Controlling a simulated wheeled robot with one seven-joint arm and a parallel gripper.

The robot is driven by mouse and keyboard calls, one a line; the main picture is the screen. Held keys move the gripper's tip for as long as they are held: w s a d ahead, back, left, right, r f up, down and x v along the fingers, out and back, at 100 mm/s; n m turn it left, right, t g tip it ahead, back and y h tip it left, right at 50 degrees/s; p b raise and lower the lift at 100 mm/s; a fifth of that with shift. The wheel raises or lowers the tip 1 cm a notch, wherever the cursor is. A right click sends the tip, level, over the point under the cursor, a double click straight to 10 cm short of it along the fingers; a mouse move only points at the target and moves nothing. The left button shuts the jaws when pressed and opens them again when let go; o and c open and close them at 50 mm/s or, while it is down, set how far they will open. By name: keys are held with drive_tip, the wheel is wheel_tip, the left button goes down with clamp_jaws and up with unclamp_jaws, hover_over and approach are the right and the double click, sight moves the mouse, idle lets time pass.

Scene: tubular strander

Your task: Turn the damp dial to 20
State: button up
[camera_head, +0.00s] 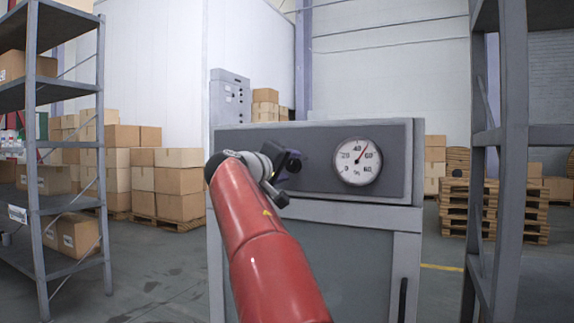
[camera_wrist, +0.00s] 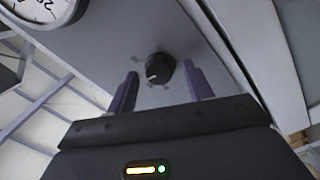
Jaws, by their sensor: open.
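A round black knob (camera_wrist: 160,68) with a pale pointer mark sits on the grey panel in the wrist view, with small tick marks around it. My gripper (camera_wrist: 161,88) is open, its two purple fingers apart, one on each side of the knob in that view. Contact with the knob cannot be told. In the head view my gripper (camera_head: 287,162) is at the panel, left of the gauge, and the knob cannot be made out behind it. The white round gauge (camera_head: 358,161), marked in %, has a red needle pointing up and right, between 40 and 60.
The grey cabinet (camera_head: 405,228) carries the panel and has a door with a dark handle below. Metal shelving stands at left (camera_head: 33,140) and at right (camera_head: 513,150). Stacked boxes (camera_head: 178,182) and pallets (camera_head: 455,208) stand behind. Floor between left shelf and cabinet is clear.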

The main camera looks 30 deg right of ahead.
drive_tip(key=shift+d, duration=0.1)
drive_tip(key=c, duration=1)
drive_tip(key=shift+o, duration=0.2)
drive_tip(key=n+p, duration=0.1)
drive_tip(key=n, duration=0.2)
drive_tip(key=shift+n, duration=0.4)
drive_tip(key=n+p, duration=0.1)
drive_tip(key=n, duration=0.3)
drive_tip(key=shift+n+t, duration=0.3)
drive_tip(key=shift+n, duration=0.1)
drive_tip(key=n+p, duration=0.2)
drive_tip(key=n, duration=0.2)
drive_tip(key=shift+f+n+t, duration=0.1)
drive_tip(key=shift+n+t, duration=0.2)
drive_tip(key=shift+f+n+p, duration=0.1)
drive_tip(key=shift+n+p, duration=0.7)
drive_tip(key=shift+n, duration=0.9)
